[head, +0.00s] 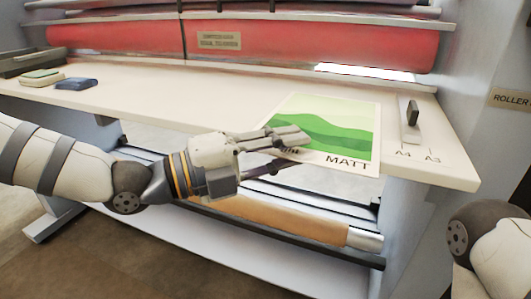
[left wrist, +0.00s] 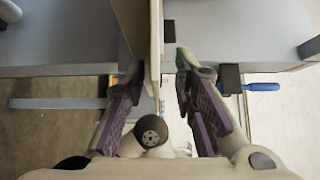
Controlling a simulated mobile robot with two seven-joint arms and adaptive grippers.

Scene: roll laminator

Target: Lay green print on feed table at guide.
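The green print (head: 325,130), a white-bordered sheet with green hills and the word MATT, lies on the right part of the cream feed table (head: 160,95). Its front edge reaches slightly past the table's front edge. The guide (head: 410,122), a light bar with a dark knob, is just right of the print, with a narrow gap visible. My left gripper (head: 283,152) is at the print's front left, one finger above the sheet and one below. In the left wrist view its fingers (left wrist: 165,95) stand apart around a thin edge. My right gripper is out of view.
A red roller (head: 310,45) runs behind the table. Green and blue pads (head: 75,83) lie at the table's left end. A4 and A3 marks are before the guide. A tan roll (head: 270,218) hangs below. The machine's side panel (head: 500,60) rises at right.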

